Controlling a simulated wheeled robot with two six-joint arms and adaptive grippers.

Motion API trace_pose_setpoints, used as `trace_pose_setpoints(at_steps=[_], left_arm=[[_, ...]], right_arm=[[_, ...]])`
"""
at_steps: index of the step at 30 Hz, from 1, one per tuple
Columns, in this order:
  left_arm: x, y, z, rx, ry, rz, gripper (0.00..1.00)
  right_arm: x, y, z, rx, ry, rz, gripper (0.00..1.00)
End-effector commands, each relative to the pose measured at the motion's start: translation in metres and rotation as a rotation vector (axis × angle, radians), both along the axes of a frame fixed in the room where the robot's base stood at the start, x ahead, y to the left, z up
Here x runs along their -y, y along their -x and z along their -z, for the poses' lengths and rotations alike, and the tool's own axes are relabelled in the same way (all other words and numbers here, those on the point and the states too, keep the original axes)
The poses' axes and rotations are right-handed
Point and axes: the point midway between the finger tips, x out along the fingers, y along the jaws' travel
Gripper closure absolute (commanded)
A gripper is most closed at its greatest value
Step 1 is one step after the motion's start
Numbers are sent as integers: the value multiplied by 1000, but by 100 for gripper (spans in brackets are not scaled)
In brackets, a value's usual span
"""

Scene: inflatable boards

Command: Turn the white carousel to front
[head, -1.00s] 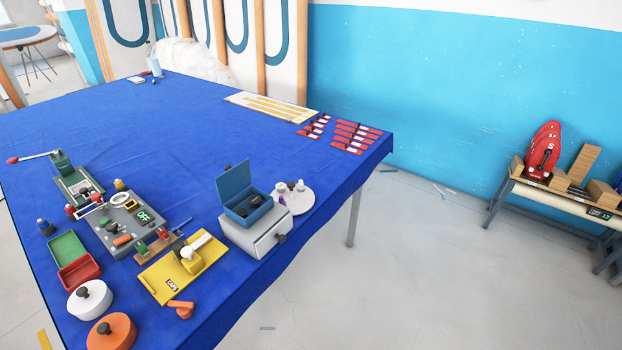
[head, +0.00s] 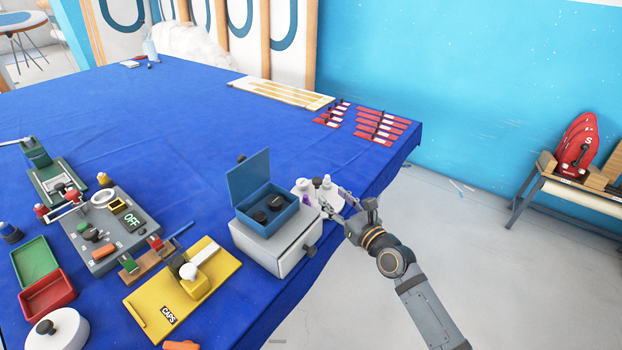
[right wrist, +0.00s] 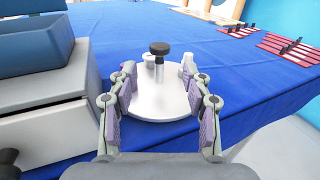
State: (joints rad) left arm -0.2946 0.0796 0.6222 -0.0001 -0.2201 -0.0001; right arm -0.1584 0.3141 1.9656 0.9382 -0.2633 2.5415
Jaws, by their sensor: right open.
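The white carousel is a flat round disc (right wrist: 152,104) with a black-knobbed post (right wrist: 159,62) at its middle, in the right wrist view. A small white bottle (right wrist: 187,68) stands on its far right part. In the head view the carousel (head: 314,200) sits beside the grey drawer box near the table's right edge, partly hidden by my gripper. My right gripper (right wrist: 164,80) is open, with its fingers at the left and right of the disc and nothing between them gripped. It also shows in the head view (head: 333,200). Contact cannot be told. My left gripper is out of view.
The grey drawer box (head: 275,247) with an open blue box (head: 265,200) stands left of the carousel. A yellow caps board (head: 183,288) lies further left. Red strips (head: 380,127) lie behind, near the right edge. The blue cloth between is clear.

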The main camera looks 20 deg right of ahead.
Motion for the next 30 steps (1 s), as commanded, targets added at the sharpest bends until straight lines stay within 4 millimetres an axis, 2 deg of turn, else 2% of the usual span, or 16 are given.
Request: trace_pose_setpoints(at_steps=[3, 10, 15, 19, 26, 30], left_arm=[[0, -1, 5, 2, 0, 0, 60], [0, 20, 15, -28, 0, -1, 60], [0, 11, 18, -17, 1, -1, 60], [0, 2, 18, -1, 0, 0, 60], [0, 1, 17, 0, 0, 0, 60], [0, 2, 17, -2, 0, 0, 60]], right_arm=[[-5, -17, 1, 3, -4, 2, 50], [-18, -66, 2, 2, -3, 2, 50], [-25, -89, 2, 0, 1, 1, 50], [-27, -97, 2, -1, 3, 0, 50], [-27, -97, 2, -1, 4, 0, 50], [-27, -97, 2, -1, 4, 1, 67]])
